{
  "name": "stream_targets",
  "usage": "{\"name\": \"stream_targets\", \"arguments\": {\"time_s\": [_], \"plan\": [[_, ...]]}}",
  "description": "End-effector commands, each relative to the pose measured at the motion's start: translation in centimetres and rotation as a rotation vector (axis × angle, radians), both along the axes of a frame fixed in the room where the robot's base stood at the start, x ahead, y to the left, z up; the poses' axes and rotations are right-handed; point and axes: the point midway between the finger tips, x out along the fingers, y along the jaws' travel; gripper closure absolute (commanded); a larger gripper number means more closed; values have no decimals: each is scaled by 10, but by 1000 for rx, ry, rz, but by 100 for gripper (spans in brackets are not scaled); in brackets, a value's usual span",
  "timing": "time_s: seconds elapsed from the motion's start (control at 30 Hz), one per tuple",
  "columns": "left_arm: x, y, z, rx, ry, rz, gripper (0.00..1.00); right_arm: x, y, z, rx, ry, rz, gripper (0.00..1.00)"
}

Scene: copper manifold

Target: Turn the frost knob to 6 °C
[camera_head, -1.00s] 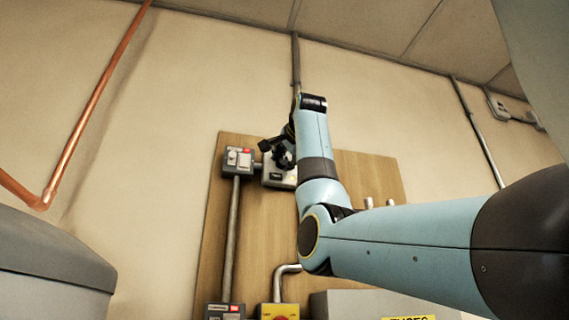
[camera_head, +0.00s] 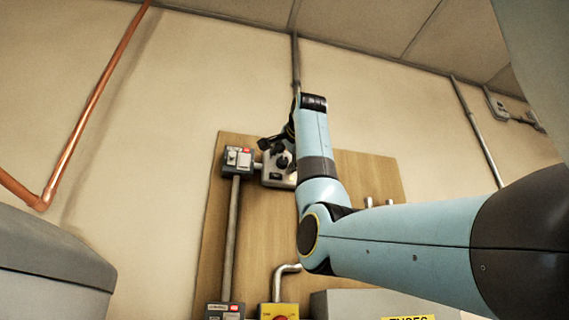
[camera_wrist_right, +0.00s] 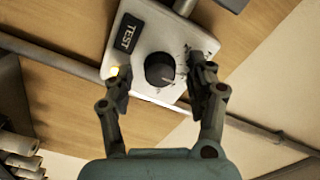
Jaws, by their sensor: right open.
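The frost knob (camera_wrist_right: 159,67) is a round black dial on a pale control box (camera_wrist_right: 150,25), with scale marks on the right of it in the right wrist view. A light line shows at the knob's lower right edge; the scale figures are too small to read. In the head view the knob (camera_head: 284,160) shows on the box (camera_head: 272,179) on the wooden board. My right gripper (camera_wrist_right: 163,76) is open, with one finger on each side of the knob and visible gaps between. In the head view the right gripper (camera_head: 274,145) is partly hidden by my arm. My left gripper is out of view.

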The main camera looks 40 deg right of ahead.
Motion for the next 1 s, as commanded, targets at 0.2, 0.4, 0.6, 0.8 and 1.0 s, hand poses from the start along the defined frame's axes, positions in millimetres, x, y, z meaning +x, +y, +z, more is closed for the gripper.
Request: {"name": "stream_targets", "arguments": {"time_s": [0.2,0.4,0.6,0.8,1.0], "plan": [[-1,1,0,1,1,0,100,-12,7,0,-1,-1,0,44],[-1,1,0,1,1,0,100,-51,28,1,-2,-4,0,44],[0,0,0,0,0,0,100,-86,48,0,-1,-3,1,44],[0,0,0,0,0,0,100,-103,57,0,0,-1,0,44],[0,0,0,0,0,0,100,-105,58,0,0,0,0,44]]}}
